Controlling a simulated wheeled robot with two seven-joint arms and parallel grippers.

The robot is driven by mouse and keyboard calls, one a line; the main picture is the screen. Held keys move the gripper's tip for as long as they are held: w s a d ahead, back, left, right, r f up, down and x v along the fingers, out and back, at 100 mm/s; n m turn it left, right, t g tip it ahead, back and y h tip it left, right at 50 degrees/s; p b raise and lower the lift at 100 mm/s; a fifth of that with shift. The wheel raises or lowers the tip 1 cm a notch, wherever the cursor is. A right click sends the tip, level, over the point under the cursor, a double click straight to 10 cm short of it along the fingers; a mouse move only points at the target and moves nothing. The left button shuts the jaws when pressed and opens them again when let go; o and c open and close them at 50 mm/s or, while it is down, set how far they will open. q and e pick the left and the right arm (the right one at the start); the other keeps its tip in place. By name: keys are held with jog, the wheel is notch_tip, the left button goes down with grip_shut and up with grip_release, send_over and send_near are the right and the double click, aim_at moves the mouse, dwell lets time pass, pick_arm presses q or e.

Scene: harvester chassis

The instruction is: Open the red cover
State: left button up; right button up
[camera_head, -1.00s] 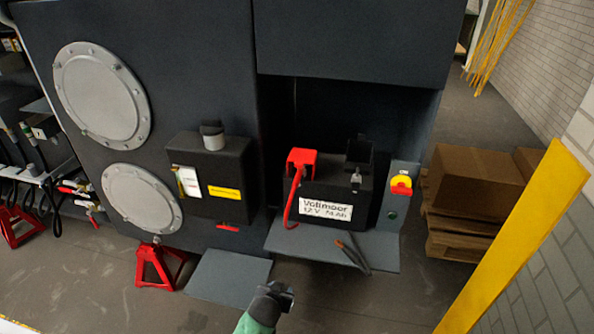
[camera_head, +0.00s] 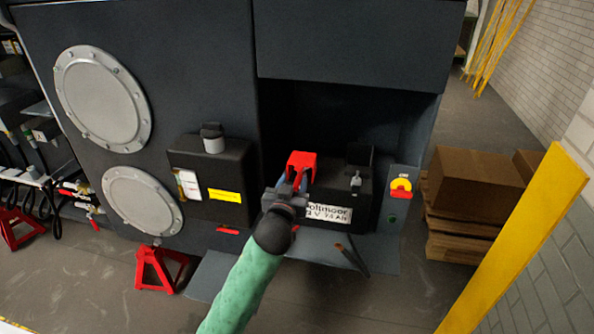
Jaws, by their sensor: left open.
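The battery carries a white label, partly hidden by my gripper. My left gripper (camera_head: 289,188) is open, just in front of and below the cover at the battery's left side. I cannot tell whether its fingers touch the cover. The red cable below the cover is mostly hidden behind my gripper. My right gripper is not in view.
The battery stands on a grey shelf (camera_head: 385,254) inside a dark bay. A red and yellow switch (camera_head: 401,187) is further right. A black box (camera_head: 228,178) is mounted at the left.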

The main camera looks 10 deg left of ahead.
aim_at(298, 169)
pick_arm(q)
jog(key=shift+w+p, duration=0.8)
jog(key=shift+w, duration=1.75)
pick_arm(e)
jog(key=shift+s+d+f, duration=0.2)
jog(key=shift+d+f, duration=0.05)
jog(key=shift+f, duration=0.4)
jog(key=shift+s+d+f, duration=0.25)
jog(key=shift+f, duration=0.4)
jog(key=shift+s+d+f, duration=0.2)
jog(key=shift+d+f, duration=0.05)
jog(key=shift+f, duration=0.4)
pick_arm(q)
jog(key=shift+c, duration=0.4)
grip_shut()
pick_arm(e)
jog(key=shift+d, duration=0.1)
